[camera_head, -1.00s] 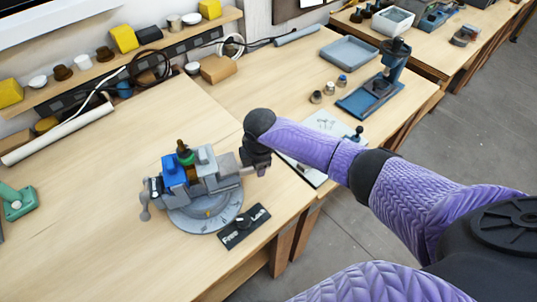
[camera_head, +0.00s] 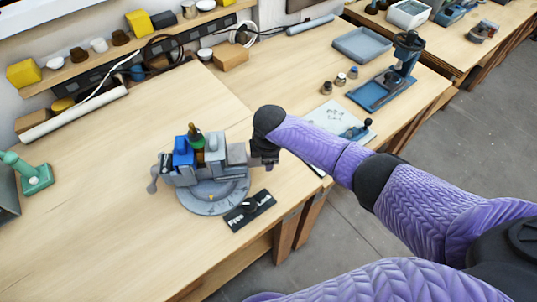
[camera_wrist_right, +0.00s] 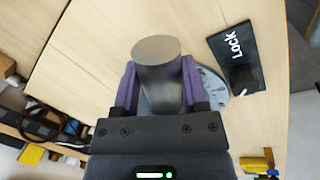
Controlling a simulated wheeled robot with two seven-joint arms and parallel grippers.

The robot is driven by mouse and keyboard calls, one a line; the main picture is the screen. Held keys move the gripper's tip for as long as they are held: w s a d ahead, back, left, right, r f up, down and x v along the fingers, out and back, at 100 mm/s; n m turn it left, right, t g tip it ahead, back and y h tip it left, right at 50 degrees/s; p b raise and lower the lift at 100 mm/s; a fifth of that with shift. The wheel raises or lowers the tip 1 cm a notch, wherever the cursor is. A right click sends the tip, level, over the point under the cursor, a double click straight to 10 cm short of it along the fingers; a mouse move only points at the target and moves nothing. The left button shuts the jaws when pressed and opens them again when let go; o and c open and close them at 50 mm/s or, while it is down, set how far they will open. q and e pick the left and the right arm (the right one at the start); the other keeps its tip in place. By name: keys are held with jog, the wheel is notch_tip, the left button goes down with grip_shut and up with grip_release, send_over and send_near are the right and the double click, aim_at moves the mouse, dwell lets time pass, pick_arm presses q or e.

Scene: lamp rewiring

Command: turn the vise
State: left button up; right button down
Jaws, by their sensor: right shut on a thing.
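The grey vise (camera_head: 236,178) stands on a round graduated base (camera_head: 212,197) on the wooden table in the head view. Its blue jaw piece (camera_head: 183,152) is on the left, beside a small green and dark part (camera_head: 195,137) at the jaws. A lever handle (camera_head: 153,180) hangs at its left end. My right gripper (camera_head: 264,155) is at the vise's right end. In the right wrist view the purple fingers (camera_wrist_right: 161,88) are shut on a grey cylindrical part (camera_wrist_right: 157,62) of the vise. My left gripper is not in view.
A black plate (camera_head: 250,211) marked Free and Lock, with a knob, lies before the base near the table edge. A green stand (camera_head: 35,178) is at the left. A blue tray (camera_head: 362,45) and a blue press (camera_head: 385,85) stand back right.

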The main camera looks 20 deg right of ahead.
jog(key=shift+c, duration=0.7)
grip_release()
notch_tip(320, 180, up, 10)
jog(key=s+p, duration=0.2)
jog(key=p, duration=0.1)
jog(key=shift+a, duration=0.2)
jog(key=shift+f, duration=0.15)
